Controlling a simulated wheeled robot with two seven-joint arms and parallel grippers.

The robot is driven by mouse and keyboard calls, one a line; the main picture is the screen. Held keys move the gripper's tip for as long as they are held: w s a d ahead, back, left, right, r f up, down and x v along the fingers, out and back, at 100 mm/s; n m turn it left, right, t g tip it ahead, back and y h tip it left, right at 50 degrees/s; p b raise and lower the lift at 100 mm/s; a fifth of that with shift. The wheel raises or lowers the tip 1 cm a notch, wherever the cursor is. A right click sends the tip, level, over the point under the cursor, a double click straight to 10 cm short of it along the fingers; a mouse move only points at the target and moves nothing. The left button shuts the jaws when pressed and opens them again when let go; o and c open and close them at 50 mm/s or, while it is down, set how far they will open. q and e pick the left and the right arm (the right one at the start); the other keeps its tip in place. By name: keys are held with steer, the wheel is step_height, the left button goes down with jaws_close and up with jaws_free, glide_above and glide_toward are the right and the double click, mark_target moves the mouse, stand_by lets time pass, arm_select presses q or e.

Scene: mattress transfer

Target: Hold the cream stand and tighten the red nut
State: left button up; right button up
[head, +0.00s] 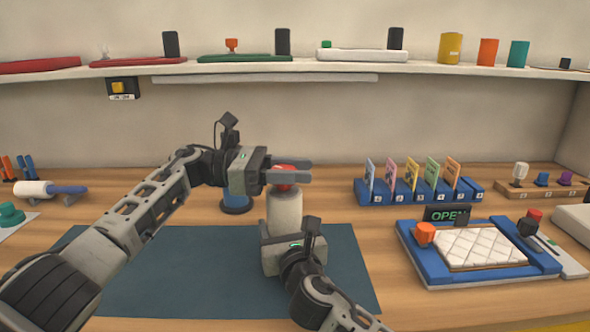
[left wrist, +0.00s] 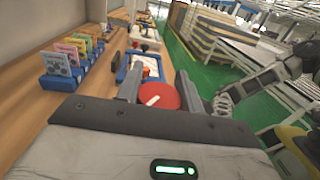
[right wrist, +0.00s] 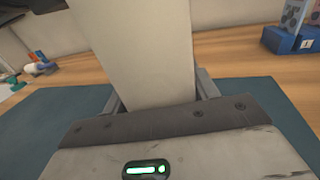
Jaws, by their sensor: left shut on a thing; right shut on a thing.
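The cream stand (head: 285,212) is upright near the back edge of the dark mat. It fills the middle of the right wrist view (right wrist: 133,50). The red nut (head: 284,187) sits on top of the stand. In the left wrist view the red nut (left wrist: 165,95) is a round disc with a white mark, between the two fingers. My left gripper (head: 307,171) comes in from the left and is shut on the nut. My right gripper (right wrist: 155,92) is shut on the stand from the front, one finger on each side. In the head view its palm hides the stand's lower part.
A blue cylinder (head: 236,204) stands just behind my left gripper. The dark mat (head: 190,285) is clear in front.

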arm_select(q)
steer(key=shift+w, duration=0.1)
arm_select(e)
steer(key=shift+a+r, duration=0.15)
steer(key=shift+r, duration=0.15)
arm_select(q)
steer(key=o, duration=1)
steer(key=shift+a, duration=0.15)
steer(key=a, duration=0.8)
steer(key=w+a, duration=0.1)
steer(key=a, duration=0.2)
steer(key=shift+a, duration=0.4)
arm_select(e)
steer(key=o, duration=1.8)
steer(key=shift+c, duration=0.2)
steer(key=shift+f, duration=0.15)
